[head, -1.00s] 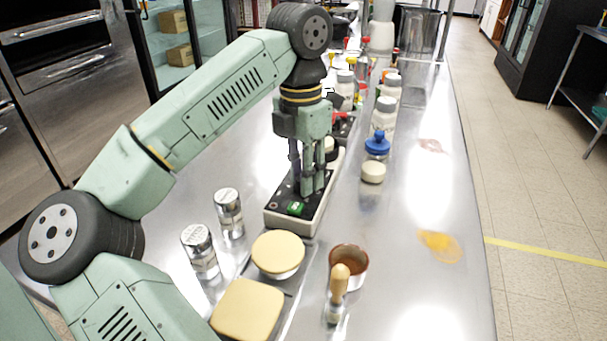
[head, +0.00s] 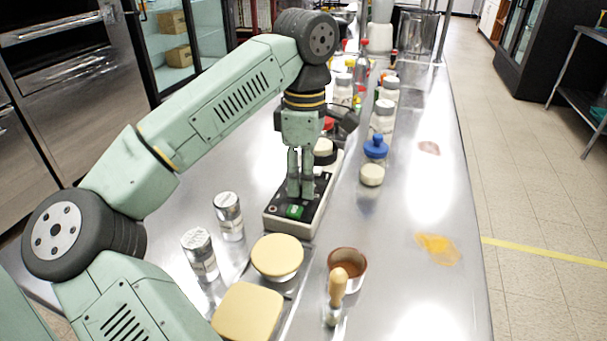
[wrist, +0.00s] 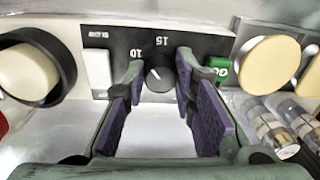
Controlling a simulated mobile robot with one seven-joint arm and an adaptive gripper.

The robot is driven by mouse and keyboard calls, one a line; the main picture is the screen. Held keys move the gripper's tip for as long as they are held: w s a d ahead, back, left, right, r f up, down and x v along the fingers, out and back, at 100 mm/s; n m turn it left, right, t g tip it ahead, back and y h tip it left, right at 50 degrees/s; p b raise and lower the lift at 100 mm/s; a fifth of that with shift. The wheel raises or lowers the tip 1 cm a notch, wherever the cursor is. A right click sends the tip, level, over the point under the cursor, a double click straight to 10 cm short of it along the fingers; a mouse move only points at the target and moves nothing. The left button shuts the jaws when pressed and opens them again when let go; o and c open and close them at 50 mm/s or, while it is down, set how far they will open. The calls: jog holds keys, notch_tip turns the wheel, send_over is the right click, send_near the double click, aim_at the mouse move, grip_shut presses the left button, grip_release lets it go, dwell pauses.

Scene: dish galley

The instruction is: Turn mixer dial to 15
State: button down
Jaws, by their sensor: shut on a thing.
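The mixer's control panel (head: 272,222) is a pale box with a black face on the steel counter. In the wrist view its black dial (wrist: 159,80) shows between my fingers, with a small white pointer mark. The mark slants up and left, on the 10 side of the 15. The labels 10 (wrist: 136,53) and 15 (wrist: 162,41) are readable. My gripper (head: 301,194) points straight down and is shut on the dial, one finger at each side; the wrist view also shows the fingers (wrist: 158,88). The dial is hidden in the head view.
A green GO button (wrist: 218,66) and a white switch (wrist: 97,68) flank the dial. Two shakers (head: 229,216), cream-lidded containers (head: 277,256) and a brown-filled cup (head: 348,268) stand in front. A blue-topped jar (head: 375,147) stands right. The counter's right side is mostly clear.

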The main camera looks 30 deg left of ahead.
jog(key=m, duration=0.3)
jog(key=shift+m, duration=0.3)
jog(key=shift+m+p, duration=0.3)
jog(key=shift+m, duration=1.6)
jog(key=c, duration=1.3)
grip_release()
jog(key=shift+s, duration=0.1)
jog(key=r, duration=0.7)
jog(key=shift+w+d+r, duration=0.1)
jog(key=shift+w+r, duration=0.1)
jog(key=shift+r, duration=0.05)
jog(key=shift+s, duration=0.1)
